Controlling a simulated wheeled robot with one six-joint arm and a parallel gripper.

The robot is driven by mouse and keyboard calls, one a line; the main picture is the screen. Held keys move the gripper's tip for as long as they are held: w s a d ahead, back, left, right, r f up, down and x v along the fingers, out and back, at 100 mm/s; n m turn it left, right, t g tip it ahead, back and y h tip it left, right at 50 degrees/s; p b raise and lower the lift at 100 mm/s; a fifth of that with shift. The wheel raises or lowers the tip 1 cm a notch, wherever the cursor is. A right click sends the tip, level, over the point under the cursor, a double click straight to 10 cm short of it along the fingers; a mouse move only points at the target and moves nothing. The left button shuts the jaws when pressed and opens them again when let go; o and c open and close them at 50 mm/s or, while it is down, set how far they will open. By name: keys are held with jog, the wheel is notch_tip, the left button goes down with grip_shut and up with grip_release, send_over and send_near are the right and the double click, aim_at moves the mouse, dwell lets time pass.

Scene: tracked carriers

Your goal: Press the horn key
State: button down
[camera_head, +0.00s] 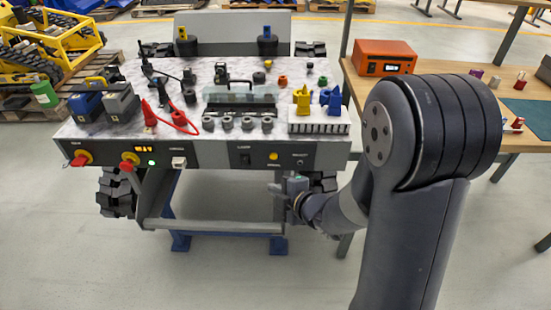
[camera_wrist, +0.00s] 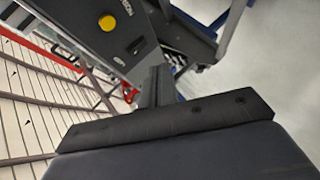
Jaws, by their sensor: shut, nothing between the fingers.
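A round yellow button (camera_head: 273,156) sits on the dark front panel of the tracked carrier, right of centre. It also shows in the wrist view (camera_wrist: 107,23), up and left of my fingertips. It looks like the horn key, but I cannot read its label surely. My gripper (camera_head: 274,188) is in front of the carrier, a little below the panel. In the wrist view my gripper (camera_wrist: 158,72) has its dark fingers shut together and empty, apart from the button.
The panel also holds a black rocker switch (camera_head: 245,159), a small toggle (camera_head: 300,161), a white switch (camera_head: 179,162) and red knobs (camera_head: 80,159) at left. A grey bar (camera_head: 215,226) runs low across the carrier's front. A wooden table (camera_head: 450,80) stands at right.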

aim_at(273, 156)
jog(key=shift+w+d+p, duration=0.15)
jog(key=shift+w+p, duration=1.3)
jog(key=shift+w, duration=2.95)
jog(key=shift+w, duration=0.15)
jog(key=shift+w, duration=0.3)
jog(key=shift+w, duration=0.35)
jog(key=shift+s, duration=0.1)
jog(key=shift+s+b, duration=0.55)
jog(key=shift+s, duration=0.15)
